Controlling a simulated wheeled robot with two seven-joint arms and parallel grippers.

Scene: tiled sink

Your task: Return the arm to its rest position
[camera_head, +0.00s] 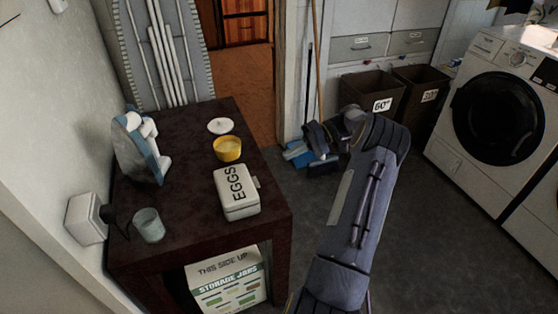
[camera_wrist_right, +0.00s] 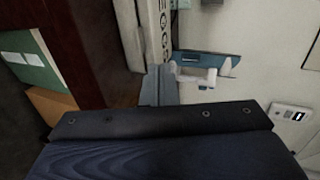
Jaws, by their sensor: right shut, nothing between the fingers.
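My right arm rises from the bottom of the head view and bends near the middle. My right gripper (camera_head: 314,138) is beyond the bend, to the right of the dark table and apart from it; it is partly hidden and small there. In the right wrist view the gripper's grey fingers (camera_wrist_right: 158,88) are together with nothing held. My left gripper is not in view.
The dark table (camera_head: 190,190) holds an egg box (camera_head: 237,196), a yellow bowl (camera_head: 227,149), a glass (camera_head: 148,225) and a blue-white iron (camera_head: 138,150). Laundry bins (camera_head: 372,95) and a washing machine (camera_head: 500,115) stand right. A storage-jars box (camera_head: 228,280) sits under the table.

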